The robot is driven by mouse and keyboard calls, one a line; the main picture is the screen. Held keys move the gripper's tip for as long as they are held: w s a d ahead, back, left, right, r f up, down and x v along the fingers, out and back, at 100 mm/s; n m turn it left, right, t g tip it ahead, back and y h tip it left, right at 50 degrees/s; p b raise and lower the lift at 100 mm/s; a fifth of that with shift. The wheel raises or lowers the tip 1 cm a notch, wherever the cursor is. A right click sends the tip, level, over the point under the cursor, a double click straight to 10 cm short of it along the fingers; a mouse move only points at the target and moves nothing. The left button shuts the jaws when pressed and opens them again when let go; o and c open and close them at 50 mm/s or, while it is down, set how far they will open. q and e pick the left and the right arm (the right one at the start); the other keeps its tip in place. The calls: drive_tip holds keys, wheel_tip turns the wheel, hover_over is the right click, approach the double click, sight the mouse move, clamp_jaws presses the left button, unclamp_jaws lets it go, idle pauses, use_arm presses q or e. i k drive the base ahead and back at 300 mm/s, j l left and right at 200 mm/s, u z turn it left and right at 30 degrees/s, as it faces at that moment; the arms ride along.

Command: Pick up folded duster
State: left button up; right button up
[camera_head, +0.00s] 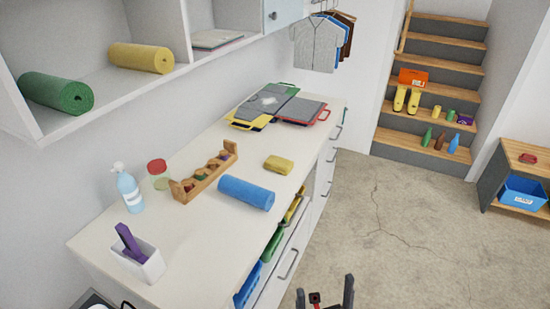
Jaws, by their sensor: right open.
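A small yellow folded duster (278,165) lies on the white countertop (190,240), toward its right-hand front edge. It looks like a soft, flat block with rounded sides. My right gripper (325,297) shows at the bottom edge of the head view, with its two dark fingers spread apart and nothing between them. It is over the floor side of the counter, well apart from the duster. My left gripper is not in view.
A blue roll (246,193) lies just in front of the duster, and a wooden rack (204,176) stands left of it. Grey folders (280,104) lie behind. A drawer with colored items (270,245) stands open below the counter's edge. The concrete floor (410,235) is clear.

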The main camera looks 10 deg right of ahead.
sight(280, 165)
drive_tip(key=l+u, duration=0.55)
drive_tip(key=u, duration=0.3)
drive_tip(key=l+u, duration=0.4)
drive_tip(key=k+l, duration=0.15)
drive_tip(key=l, duration=0.25)
drive_tip(key=k+l+u, duration=0.15)
drive_tip(key=l, duration=0.25)
drive_tip(key=k+l, duration=0.15)
drive_tip(key=l, duration=0.25)
drive_tip(key=k+l+u, duration=0.15)
drive_tip(key=l, duration=0.25)
